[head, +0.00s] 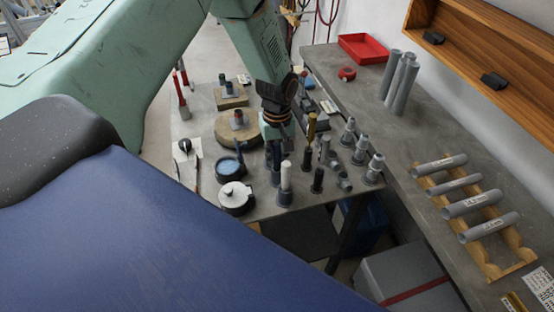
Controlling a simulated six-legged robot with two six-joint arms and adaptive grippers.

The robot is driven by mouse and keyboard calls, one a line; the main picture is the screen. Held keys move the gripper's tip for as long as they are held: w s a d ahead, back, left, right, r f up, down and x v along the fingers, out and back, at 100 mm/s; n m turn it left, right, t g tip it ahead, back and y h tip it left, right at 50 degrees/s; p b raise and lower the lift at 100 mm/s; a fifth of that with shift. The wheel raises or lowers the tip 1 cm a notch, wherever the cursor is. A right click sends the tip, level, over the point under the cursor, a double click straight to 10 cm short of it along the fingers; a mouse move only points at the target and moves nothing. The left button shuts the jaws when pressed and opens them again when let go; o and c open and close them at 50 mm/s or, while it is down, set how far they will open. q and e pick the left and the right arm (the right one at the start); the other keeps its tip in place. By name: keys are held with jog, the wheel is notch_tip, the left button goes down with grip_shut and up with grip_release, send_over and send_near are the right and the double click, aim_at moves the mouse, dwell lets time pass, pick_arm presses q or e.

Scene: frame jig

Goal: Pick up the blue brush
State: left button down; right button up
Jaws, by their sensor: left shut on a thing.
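My left gripper (273,160) reaches down from above among the upright tools on the grey table. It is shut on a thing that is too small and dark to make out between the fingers. I cannot pick out the blue brush for certain. A dark round pot with blue contents (229,168) stands just left of the gripper, with a thin dark piece rising beside it. A white-handled tool (285,179) stands upright close to the gripper, in front of it. My right gripper is not in view.
A white-lidded pot (236,197) stands at the table's front. Several grey fittings (375,170) stand at right. The right bench carries a red tray (363,48) and a wooden rack (480,246) of grey tubes.

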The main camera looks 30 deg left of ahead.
pick_arm(q)
jog(key=shift+w+d, duration=0.1)
jog(key=shift+w, duration=0.05)
notch_tip(320, 180, up, 10)
jog(key=shift+f+b, duration=0.2)
jog(key=shift+b, duration=0.1)
jog(key=shift+r, duration=0.15)
dwell(0.5)
